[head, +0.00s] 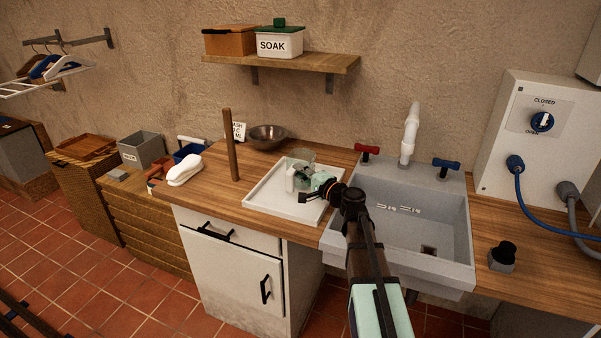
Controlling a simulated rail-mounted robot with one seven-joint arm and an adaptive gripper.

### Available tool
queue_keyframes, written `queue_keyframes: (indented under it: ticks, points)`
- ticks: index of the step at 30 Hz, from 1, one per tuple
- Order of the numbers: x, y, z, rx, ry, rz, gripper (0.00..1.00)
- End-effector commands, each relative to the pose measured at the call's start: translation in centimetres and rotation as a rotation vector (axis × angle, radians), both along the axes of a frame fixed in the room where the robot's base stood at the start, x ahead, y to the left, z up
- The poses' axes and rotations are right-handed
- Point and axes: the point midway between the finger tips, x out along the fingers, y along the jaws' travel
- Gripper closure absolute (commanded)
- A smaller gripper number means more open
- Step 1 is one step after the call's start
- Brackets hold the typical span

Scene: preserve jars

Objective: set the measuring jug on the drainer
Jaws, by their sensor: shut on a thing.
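The drainer (262,200) is a white, low-rimmed tray on the wooden counter, just left of the sink. The measuring jug (303,156) looks like a clear, greyish vessel over the drainer's back part. My gripper (304,178) reaches in from the right, low over the drainer, and is shut on the jug. Its dark wrist and pale green parts cover some of the jug. I cannot tell whether the jug's base touches the drainer. A small whitish shape beside the fingers is too small to make out.
The grey sink (410,222) with a white tap (410,130) lies right of the drainer. A brown upright post (230,145) and a metal bowl (267,137) stand left and behind. A white rounded object (184,170) is farther left. A shelf (285,62) hangs above.

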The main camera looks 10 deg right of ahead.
Motion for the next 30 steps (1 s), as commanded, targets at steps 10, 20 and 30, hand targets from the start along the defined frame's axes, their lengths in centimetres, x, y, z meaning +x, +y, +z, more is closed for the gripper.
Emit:
queue_keyframes:
  ticks: [10,20,30]
  points:
    - [0.0,0.0,-0.2,0.0,0.0,0.0,0.7]
    - [0.0,0.0,-0.2,0.0,0.0,0.0,0.59]
    - [-2.8,-1.3,-0.2,0.0,0.0,-0.002,0.59]
